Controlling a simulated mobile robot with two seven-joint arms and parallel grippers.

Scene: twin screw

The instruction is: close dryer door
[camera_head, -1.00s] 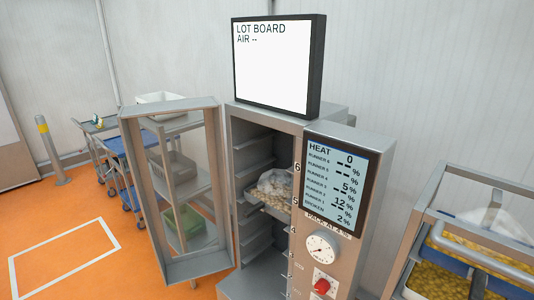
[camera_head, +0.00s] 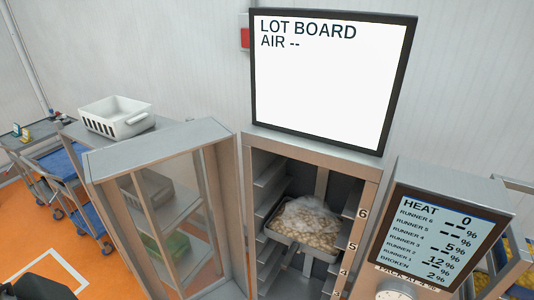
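The dryer door (camera_head: 105,168), a metal frame with a clear pane, stands wide open to the left of the dryer cabinet (camera_head: 312,150). Its hinge side meets the cabinet's left front edge. Inside the open cabinet a tray of pale pieces (camera_head: 302,226) under clear film rests on runners near the number 5. Other runners look empty. A dark part at the lower left corner seems to belong to my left arm (camera_head: 42,288); it is cut off by the frame, apart from the door in the picture, and its fingers cannot be made out. My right gripper is not in view.
A lot board screen (camera_head: 328,85) stands on top of the cabinet. A control panel (camera_head: 436,238) juts out at right. Behind the door are a shelf rack with a white basket (camera_head: 115,118) and blue carts (camera_head: 65,170). Orange floor shows at lower left.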

